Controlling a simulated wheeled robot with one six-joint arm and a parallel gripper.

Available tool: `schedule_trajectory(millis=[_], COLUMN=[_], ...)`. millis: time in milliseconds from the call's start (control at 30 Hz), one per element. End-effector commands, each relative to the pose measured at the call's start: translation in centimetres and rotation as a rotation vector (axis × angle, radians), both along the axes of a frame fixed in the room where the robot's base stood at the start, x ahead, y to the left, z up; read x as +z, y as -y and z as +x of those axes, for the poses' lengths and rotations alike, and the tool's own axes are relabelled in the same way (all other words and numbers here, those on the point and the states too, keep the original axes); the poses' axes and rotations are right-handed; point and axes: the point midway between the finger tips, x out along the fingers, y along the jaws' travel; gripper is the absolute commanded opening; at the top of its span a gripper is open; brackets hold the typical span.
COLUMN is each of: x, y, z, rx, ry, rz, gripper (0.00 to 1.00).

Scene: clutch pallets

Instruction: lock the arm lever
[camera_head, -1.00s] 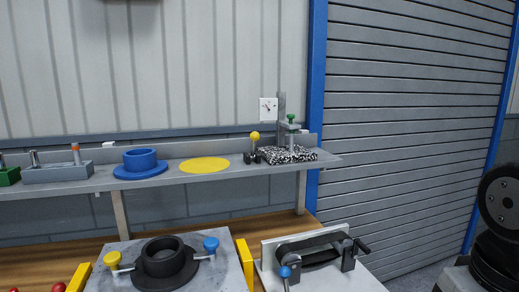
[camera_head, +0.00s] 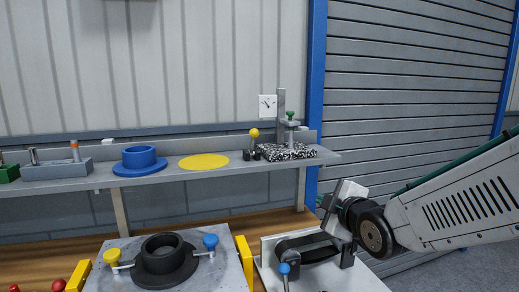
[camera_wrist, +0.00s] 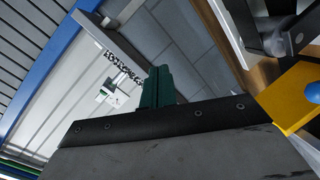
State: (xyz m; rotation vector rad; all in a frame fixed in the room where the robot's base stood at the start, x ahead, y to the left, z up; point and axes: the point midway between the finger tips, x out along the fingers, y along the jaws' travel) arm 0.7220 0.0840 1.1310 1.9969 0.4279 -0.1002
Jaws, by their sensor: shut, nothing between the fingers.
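A light plate at the lower right of the head view carries a dark arm (camera_head: 308,247) lying across it between black brackets. A lever with a blue ball (camera_head: 285,268) stands at the arm's left end. I cannot tell which part is the arm lever, or whether it is locked. My gripper (camera_head: 321,203) hangs above and behind the arm's right end, apart from it and partly hidden by my wrist. In the wrist view its green fingers (camera_wrist: 158,84) are together and empty. A grey metal part with a rounded end (camera_wrist: 278,42) shows at the upper right there.
Left of the arm is a plate with a black ring (camera_head: 163,260), a yellow knob (camera_head: 112,256) and a blue knob (camera_head: 210,241). A yellow block (camera_head: 244,262) stands between the plates. A grey shelf (camera_head: 225,175) with several fixtures runs behind.

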Motion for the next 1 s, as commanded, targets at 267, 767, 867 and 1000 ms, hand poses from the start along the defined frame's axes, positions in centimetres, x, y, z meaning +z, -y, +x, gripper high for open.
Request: schedule_trajectory(millis=[267, 767, 867, 1000], x=[2.4, 3.8, 3.8, 4.1], y=[-7.0, -9.0, -9.0, -9.2], z=[1.7, 0.3, 0.3, 0.6], rx=[0.185, 0.189, 0.189, 0.188], ry=[0.574, 0.844, 0.844, 0.845], rz=[-0.218, -0.287, -0.287, -0.288], gripper=[0.0, 0.0, 0.0, 0.0])
